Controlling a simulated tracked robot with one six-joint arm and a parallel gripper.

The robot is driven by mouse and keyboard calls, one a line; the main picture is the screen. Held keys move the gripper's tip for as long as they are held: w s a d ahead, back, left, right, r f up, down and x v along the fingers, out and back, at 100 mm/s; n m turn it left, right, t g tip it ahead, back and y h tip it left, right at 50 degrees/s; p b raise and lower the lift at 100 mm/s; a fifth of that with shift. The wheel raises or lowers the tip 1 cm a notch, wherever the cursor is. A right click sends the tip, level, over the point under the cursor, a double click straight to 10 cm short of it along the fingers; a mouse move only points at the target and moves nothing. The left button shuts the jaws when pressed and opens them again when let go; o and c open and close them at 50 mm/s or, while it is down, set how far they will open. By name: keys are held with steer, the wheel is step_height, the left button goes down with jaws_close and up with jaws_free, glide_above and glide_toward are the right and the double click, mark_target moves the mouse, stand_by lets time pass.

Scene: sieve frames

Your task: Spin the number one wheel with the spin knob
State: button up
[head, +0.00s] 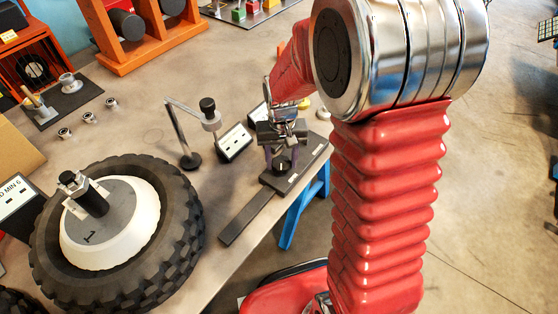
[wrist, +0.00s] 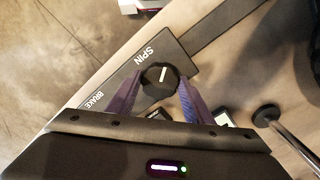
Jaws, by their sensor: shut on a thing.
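The number one wheel (head: 180,240) lies at the left of the head view, a knobbly black tyre around a white hub marked 1. The spin knob (wrist: 160,75) is round and black with a white pointer line, beside the word SPIN on a dark panel (wrist: 190,45); that panel also shows in the head view (head: 310,155), near the table's right edge. My gripper (head: 282,150) points down over the panel. In the wrist view its purple fingers (wrist: 160,80) stand on both sides of the knob, shut on it.
A long dark bar (head: 245,215) runs from the panel along the table. BRAKE is printed on the panel's other end in the wrist view.

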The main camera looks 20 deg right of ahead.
mark_target(281, 162)
stand_by(0.4)
steer(key=o, duration=1)
step_height(281, 162, up, 14)
steer(key=shift+f, duration=0.15)
